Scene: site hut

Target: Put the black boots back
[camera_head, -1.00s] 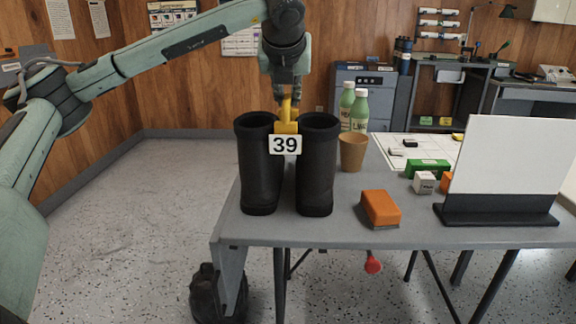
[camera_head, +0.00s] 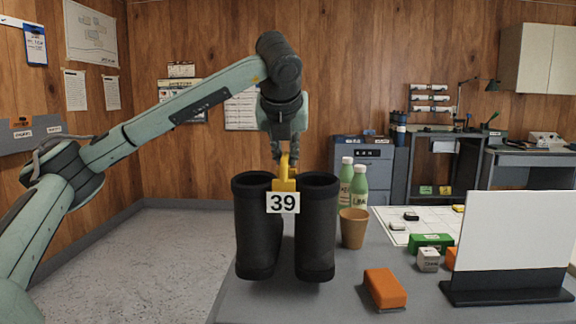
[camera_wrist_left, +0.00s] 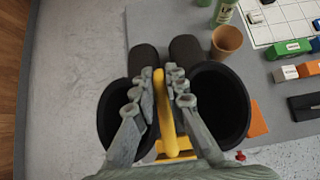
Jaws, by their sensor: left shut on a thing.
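The pair of black boots (camera_head: 316,235) hangs upright from a yellow clip (camera_head: 285,184) with a white number 39 tag (camera_head: 283,202). My left gripper (camera_head: 286,157) is above the boots, shut on the clip's upright handle. The soles appear slightly above the grey table (camera_head: 240,304), near its left end. In the left wrist view, the boots' dark open tops (camera_wrist_left: 222,105) show on both sides of the fingers, with the yellow handle (camera_wrist_left: 160,90) between the fingers. My right gripper is not in view.
A tan cup (camera_head: 353,229) and two green bottles (camera_head: 359,186) stand close to the boots' right. An orange block (camera_head: 385,289), a green block (camera_head: 431,242) and a white upright panel (camera_head: 514,232) are further right. Open floor (camera_head: 165,250) lies left of the table.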

